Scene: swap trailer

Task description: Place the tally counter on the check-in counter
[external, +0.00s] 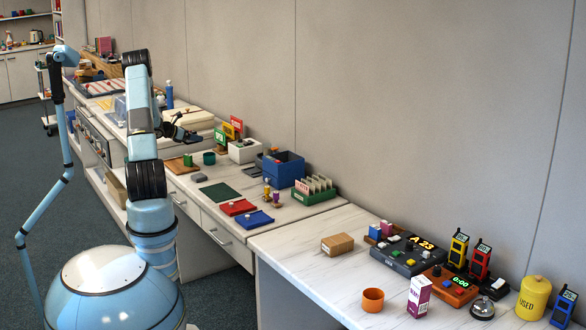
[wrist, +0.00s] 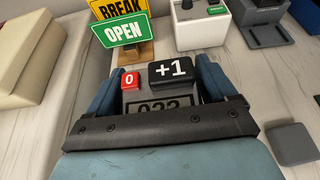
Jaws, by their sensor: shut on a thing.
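The tally counter (wrist: 163,103) is a grey box with a red 0 button, a black +1 button and a number display, partly hidden by my gripper's dark bar. My gripper (wrist: 157,76) is shut on it, a blue finger at each side. In the external view my gripper (external: 182,133) is raised above the far part of the long white worktop, and the tally counter is too small there to make out clearly. Which section is the check-in counter is not labelled; the middle worktop (external: 228,178) holds a green mat (external: 220,193).
In the wrist view, an OPEN sign (wrist: 124,32) and a white box (wrist: 201,25) stand ahead, a beige cushion-like block (wrist: 38,50) at left and a grey slab (wrist: 291,144) at right. A blue bin (external: 283,168) stands by the wall. The near worktop (external: 300,244) has bare room.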

